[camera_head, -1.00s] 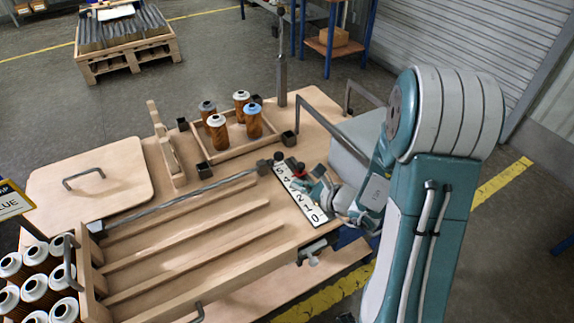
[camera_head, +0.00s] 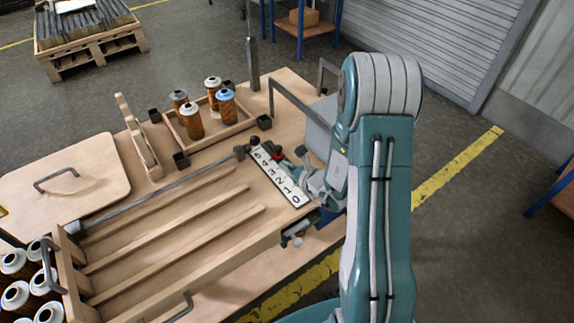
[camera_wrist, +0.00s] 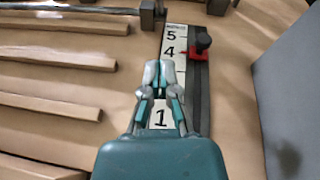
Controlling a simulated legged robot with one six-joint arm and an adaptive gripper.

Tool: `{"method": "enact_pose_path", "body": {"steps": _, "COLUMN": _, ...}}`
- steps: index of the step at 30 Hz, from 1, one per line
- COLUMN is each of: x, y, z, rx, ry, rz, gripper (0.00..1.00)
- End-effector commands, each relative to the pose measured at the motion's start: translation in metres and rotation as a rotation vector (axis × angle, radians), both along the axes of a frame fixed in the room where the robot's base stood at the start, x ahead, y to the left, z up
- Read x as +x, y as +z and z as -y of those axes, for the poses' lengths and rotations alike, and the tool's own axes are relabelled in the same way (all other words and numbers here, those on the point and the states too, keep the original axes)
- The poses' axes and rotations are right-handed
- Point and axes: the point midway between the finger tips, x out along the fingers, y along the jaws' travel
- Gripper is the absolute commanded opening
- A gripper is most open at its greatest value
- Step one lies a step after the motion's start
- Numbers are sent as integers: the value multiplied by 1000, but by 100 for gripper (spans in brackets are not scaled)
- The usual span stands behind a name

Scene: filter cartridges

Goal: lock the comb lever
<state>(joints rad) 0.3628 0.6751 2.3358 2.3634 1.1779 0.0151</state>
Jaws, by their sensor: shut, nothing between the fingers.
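A white number scale (camera_head: 277,176) lies along the right part of the wooden table; it also shows in the wrist view (camera_wrist: 171,62). A long grey rod (camera_head: 165,188) runs across the far side of the slotted comb tray to a dark block (camera_head: 240,152) near the scale's far end. I cannot tell which part is the comb lever. My gripper (camera_wrist: 158,76) is shut and empty above the scale, on the near side of the red pointer and apart from it.
A tray (camera_head: 207,141) with several filter cartridges stands at the back. A grey box (camera_head: 318,125) is right of the scale. A grey clamp-like fitting (camera_head: 295,232) is on the table's front edge. A lid (camera_head: 65,185) and more cartridges (camera_head: 15,296) are at left.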

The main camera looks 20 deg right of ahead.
Motion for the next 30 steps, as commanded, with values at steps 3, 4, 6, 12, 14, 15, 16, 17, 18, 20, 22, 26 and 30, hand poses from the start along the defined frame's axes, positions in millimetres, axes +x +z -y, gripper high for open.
{"method": "enact_pose_path", "body": {"steps": 3, "x": 21, "y": -7, "z": -9, "rx": -1, "ry": 3, "rz": 0, "gripper": 0}}
{"method": "enact_pose_path", "body": {"steps": 4, "x": 26, "y": -9, "z": -11, "rx": 0, "ry": 2, "rz": 0, "gripper": 0}}
{"method": "enact_pose_path", "body": {"steps": 6, "x": 37, "y": -12, "z": -16, "rx": 0, "ry": 3, "rz": 1, "gripper": 0}}
{"method": "enact_pose_path", "body": {"steps": 12, "x": 67, "y": -9, "z": -29, "rx": -1, "ry": 2, "rz": 4, "gripper": 0}}
{"method": "enact_pose_path", "body": {"steps": 14, "x": 73, "y": -5, "z": -32, "rx": -1, "ry": 1, "rz": 5, "gripper": 0}}
{"method": "enact_pose_path", "body": {"steps": 15, "x": 77, "y": -3, "z": -33, "rx": -1, "ry": 1, "rz": 3, "gripper": 0}}
{"method": "enact_pose_path", "body": {"steps": 16, "x": 79, "y": -2, "z": -34, "rx": -1, "ry": 1, "rz": 3, "gripper": 0}}
{"method": "enact_pose_path", "body": {"steps": 17, "x": 80, "y": -1, "z": -35, "rx": 0, "ry": 1, "rz": 2, "gripper": 0}}
{"method": "enact_pose_path", "body": {"steps": 18, "x": 82, "y": 1, "z": -36, "rx": 0, "ry": 1, "rz": 2, "gripper": 0}}
{"method": "enact_pose_path", "body": {"steps": 20, "x": 84, "y": 2, "z": -37, "rx": 0, "ry": 0, "rz": 2, "gripper": 0}}
{"method": "enact_pose_path", "body": {"steps": 22, "x": 85, "y": 2, "z": -37, "rx": 0, "ry": 0, "rz": 1, "gripper": 0}}
{"method": "enact_pose_path", "body": {"steps": 26, "x": 85, "y": 2, "z": -37, "rx": 0, "ry": 0, "rz": 1, "gripper": 0}}
{"method": "enact_pose_path", "body": {"steps": 30, "x": 85, "y": 2, "z": -37, "rx": 0, "ry": 0, "rz": 0, "gripper": 0}}
